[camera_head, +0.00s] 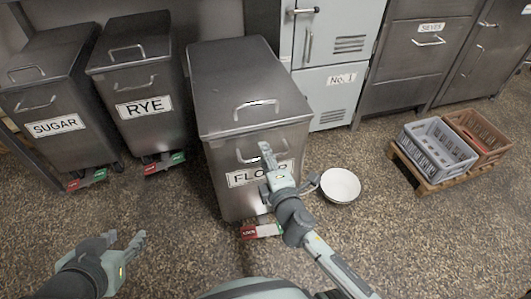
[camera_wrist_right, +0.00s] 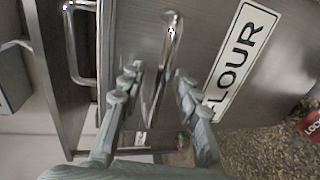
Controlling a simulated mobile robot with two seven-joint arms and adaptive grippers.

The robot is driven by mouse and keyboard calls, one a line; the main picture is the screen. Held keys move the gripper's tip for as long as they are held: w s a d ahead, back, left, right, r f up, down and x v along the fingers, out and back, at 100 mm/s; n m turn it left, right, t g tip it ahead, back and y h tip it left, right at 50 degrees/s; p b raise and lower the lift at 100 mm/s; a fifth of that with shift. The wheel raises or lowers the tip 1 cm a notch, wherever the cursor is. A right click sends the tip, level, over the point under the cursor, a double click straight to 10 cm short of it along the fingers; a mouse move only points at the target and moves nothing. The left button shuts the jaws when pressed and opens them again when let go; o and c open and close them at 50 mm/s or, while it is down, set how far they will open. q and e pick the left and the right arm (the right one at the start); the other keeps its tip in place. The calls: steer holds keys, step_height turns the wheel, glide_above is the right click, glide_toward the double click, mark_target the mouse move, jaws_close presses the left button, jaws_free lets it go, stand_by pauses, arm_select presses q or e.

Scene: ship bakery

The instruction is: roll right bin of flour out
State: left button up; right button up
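The steel flour bin (camera_head: 225,85) stands out from the row with its lid shut. Its FLOUR label (camera_head: 240,179) is partly hidden by my right gripper. A red and green lock pedal (camera_head: 250,232) sits at its base. My right gripper (camera_head: 288,168) is at the bin's front. In the right wrist view its open fingers (camera_wrist_right: 158,85) lie either side of the front handle (camera_wrist_right: 163,60), not closed on it. The lid handle (camera_head: 255,108) is free. My left gripper (camera_head: 122,244) is open and empty, low on the left over the floor.
A white bowl (camera_head: 340,186) lies on the floor just right of the bin. Rye (camera_head: 140,90) and sugar (camera_head: 55,100) bins stand left. Crates (camera_head: 437,147) sit on a pallet at right. Lockers (camera_head: 345,50) stand behind. The speckled floor in front is mostly clear.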

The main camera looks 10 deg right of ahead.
steer(key=o, duration=0.7)
steer(key=r, duration=1)
steer(key=shift+w+d+r, duration=0.1)
steer(key=shift+w+r, duration=0.15)
steer(key=shift+w, duration=0.05)
steer(key=shift+g, duration=0.4)
steer(key=f, duration=0.4)
steer(key=shift+s+d+f, duration=0.2)
steer(key=shift+d+f, duration=0.05)
steer(key=shift+f, duration=0.05)
steer(key=shift+s+r, duration=0.15)
steer(key=shift+s, duration=0.05)
steer(key=shift+c, duration=1)
steer(key=shift+s+p, duration=0.35)
steer(key=shift+s, duration=0.1)
steer(key=shift+c, duration=1.4)
steer(key=shift+v, duration=0.75)
steer(key=shift+c, duration=1.1)
steer(key=s+p, duration=0.1)
steer(key=s, duration=0.5)
steer(key=shift+s+r, duration=0.25)
steer(key=shift+s, duration=0.1)
